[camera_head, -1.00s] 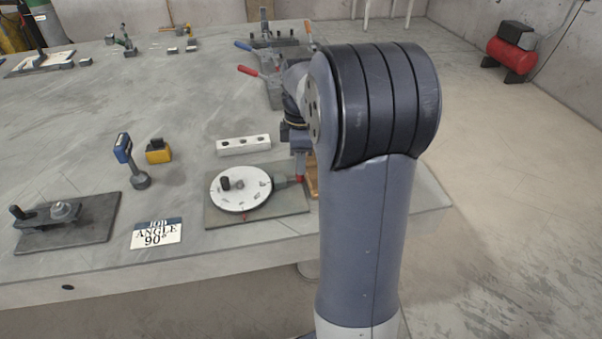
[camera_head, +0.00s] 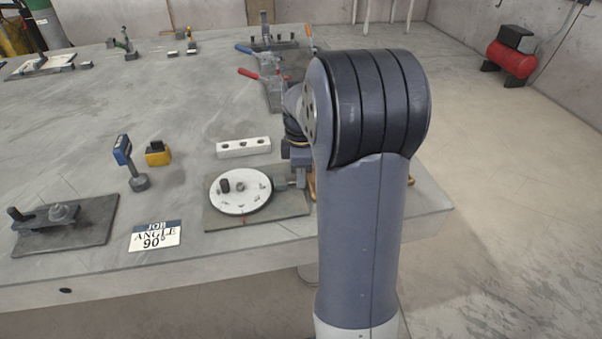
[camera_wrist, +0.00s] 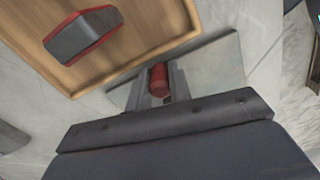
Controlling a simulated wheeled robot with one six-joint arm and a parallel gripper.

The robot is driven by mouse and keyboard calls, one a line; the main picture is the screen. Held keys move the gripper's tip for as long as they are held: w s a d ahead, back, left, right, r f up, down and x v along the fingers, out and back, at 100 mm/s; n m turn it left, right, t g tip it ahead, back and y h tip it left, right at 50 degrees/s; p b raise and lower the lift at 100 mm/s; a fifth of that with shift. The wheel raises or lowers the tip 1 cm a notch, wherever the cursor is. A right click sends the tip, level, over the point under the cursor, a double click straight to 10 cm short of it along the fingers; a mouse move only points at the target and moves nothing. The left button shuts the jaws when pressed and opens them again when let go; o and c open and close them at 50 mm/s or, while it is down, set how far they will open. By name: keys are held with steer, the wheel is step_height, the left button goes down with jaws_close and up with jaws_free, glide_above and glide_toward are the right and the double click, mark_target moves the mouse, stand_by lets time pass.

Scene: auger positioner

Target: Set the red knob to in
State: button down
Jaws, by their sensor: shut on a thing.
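The red knob (camera_wrist: 158,80) shows in the wrist view, just beyond the dark body of my gripper. My gripper (camera_wrist: 162,92) is shut on the red knob, with grey finger surfaces close beside it. In the head view my gripper (camera_head: 299,173) is low at the right end of the dial's bracket, and the red knob is hidden there. The white dial disc (camera_head: 255,203), with a black handle on it, lies on a grey base plate (camera_head: 222,222). Whether the knob stands in or out cannot be told.
A wooden tray (camera_wrist: 112,66) holding a red and grey object (camera_wrist: 85,34) lies close by the knob. A white block with holes (camera_head: 243,147) is behind the dial. A job card (camera_head: 155,236) reading "angle 90°" lies left of it. My arm hides the table's right part.

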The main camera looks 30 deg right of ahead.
steer(key=shift+a, duration=0.1)
steer(key=shift+w+a+p, duration=0.25)
steer(key=shift+a+p, duration=0.3)
steer(key=shift+a, duration=0.35)
steer(key=c, duration=1.6)
jaws_free()
steer(key=shift+a, duration=0.1)
steer(key=shift+o, duration=0.2)
steer(key=shift+r, duration=0.1)
step_height(320, 180, up, 11)
steer(key=p, duration=0.1)
steer(key=shift+f+p, duration=0.2)
steer(key=shift+p, duration=0.2)
